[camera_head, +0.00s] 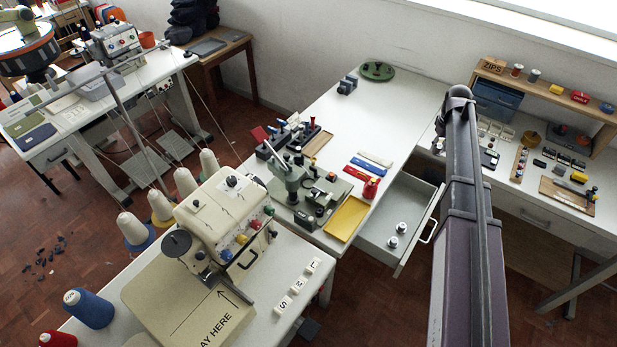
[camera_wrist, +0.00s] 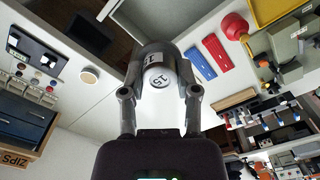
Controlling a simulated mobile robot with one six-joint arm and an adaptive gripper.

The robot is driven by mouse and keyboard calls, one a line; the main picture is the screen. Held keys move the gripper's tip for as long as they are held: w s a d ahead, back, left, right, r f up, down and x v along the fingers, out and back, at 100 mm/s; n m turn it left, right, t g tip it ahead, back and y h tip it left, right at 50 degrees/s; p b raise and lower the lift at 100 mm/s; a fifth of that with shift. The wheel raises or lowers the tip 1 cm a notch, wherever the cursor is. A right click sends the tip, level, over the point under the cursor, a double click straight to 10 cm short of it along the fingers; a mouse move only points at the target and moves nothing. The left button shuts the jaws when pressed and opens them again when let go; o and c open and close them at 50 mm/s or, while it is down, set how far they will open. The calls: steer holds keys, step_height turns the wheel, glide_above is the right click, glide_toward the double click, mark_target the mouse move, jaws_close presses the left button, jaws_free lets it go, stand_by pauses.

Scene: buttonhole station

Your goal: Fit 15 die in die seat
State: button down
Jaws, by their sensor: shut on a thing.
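My gripper (camera_wrist: 159,92) is shut on the 15 die (camera_wrist: 158,77), a grey metal cylinder whose pale round face reads 15, in the wrist view. The die is between both fingers and faces the camera. In the head view the gripper and die are not visible; my arm stands in front on the right. A green-grey press (camera_head: 300,185) stands on the middle table, with a lever and a base. The die seat cannot be made out clearly; it may be on this press.
An open grey drawer (camera_head: 385,255) holds two metal cylinders (camera_head: 401,228). A yellow tray (camera_head: 346,218), a red oil can (camera_head: 371,188) and blue and red strips (camera_head: 362,170) lie beside the press. A beige sewing machine (camera_head: 225,215) stands in front. The white table behind is mostly clear.

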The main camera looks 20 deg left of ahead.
steer(key=shift+r+p, duration=0.4)
steer(key=shift+r, duration=0.35)
steer(key=shift+a, duration=0.1)
